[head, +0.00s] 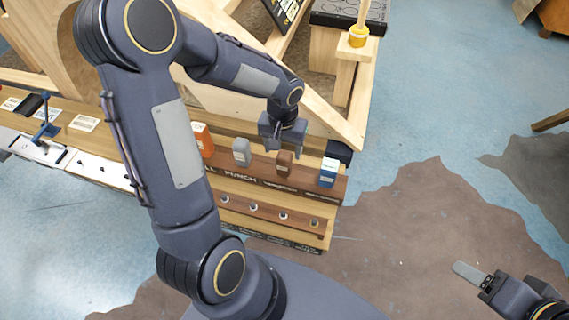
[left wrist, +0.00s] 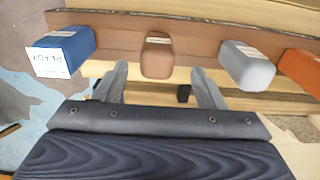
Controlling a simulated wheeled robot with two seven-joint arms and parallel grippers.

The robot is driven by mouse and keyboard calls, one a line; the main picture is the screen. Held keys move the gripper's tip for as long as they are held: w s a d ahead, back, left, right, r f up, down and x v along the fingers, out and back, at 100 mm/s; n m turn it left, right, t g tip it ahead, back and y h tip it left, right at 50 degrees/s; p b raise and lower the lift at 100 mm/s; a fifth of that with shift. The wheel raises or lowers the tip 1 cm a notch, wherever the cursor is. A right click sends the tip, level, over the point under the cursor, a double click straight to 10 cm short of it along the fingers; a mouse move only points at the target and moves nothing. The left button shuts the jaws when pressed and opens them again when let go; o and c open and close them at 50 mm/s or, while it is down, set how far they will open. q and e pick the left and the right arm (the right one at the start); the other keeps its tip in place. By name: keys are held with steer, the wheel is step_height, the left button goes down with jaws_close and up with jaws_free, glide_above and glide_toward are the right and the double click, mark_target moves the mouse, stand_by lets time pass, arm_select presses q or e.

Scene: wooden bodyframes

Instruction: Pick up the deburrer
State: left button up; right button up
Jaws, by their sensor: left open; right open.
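Several tool blocks stand in a row on a dark wooden shelf rail with white lettering (head: 245,180). They are an orange-red one (head: 203,139), a grey one (head: 241,152), a brown one (head: 284,163) and a blue one with a white label (head: 328,173). One label reads PUNCH; the others are too small to read, so I cannot tell which block is the deburrer. My left gripper (head: 286,148) is open just above and behind the brown block. In the left wrist view, the brown block (left wrist: 157,57) shows between the open fingers (left wrist: 163,86). My right gripper (head: 475,276) is open over the floor at lower right.
A lower rail (head: 270,213) holds several small round pieces. A wooden diagonal beam (head: 310,105) rises behind the left gripper. A yellow cup (head: 358,36) stands on a wooden post at the back. A blue stand (head: 46,123) is at far left.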

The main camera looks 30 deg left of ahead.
mark_target(284, 155)
arm_select(q)
step_height(284, 155, down, 6)
steer(key=shift+w+d+f+p, duration=0.1)
steer(key=shift+w+d+p, duration=0.05)
steer(key=shift+p, duration=0.3)
steer(key=shift+c, duration=0.3)
steer(key=c, duration=1.2)
